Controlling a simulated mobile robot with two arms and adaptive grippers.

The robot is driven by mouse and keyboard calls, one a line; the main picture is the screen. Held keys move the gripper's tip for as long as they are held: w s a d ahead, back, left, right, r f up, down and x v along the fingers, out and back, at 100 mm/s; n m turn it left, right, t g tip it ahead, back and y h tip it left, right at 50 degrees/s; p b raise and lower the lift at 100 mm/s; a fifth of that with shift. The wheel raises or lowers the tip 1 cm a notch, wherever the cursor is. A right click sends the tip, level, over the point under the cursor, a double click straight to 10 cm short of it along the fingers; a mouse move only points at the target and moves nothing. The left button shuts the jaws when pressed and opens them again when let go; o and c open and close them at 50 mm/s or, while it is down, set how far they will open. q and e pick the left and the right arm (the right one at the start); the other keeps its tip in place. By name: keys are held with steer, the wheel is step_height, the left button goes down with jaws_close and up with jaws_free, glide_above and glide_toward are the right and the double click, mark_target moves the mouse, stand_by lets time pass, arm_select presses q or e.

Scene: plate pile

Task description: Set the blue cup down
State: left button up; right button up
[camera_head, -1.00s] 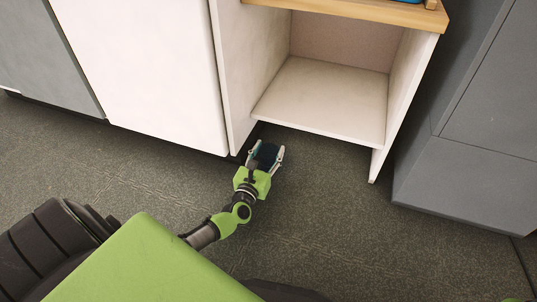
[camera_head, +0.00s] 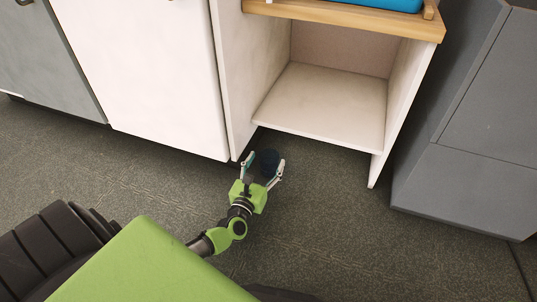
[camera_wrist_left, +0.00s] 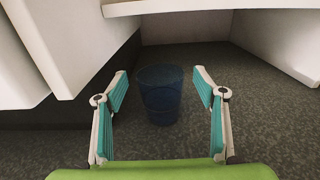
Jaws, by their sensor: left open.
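The dark blue cup (camera_head: 268,162) stands upright on the floor, just in front of the open cabinet's lower front edge. It also shows in the left wrist view (camera_wrist_left: 160,95), between and a little beyond the fingertips. My left gripper (camera_head: 262,171) is open, with a finger on each side and a visible gap to the cup. In the left wrist view its teal-padded fingers (camera_wrist_left: 162,88) are spread wide and nothing is held. The right gripper is not in view.
The open cabinet (camera_head: 325,105) has a low white shelf above the floor behind the cup. A white cabinet door (camera_head: 150,70) stands to the left and a grey cabinet (camera_head: 465,150) to the right. A blue object (camera_head: 385,3) lies on the wooden top. Floor (camera_head: 320,220) in front is clear.

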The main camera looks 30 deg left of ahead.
arm_select(q)
steer(key=p+v, duration=0.2)
steer(key=v, duration=0.6)
steer(key=shift+s+p, duration=0.2)
steer(key=shift+p, duration=0.15)
steer(key=shift+s, duration=0.1)
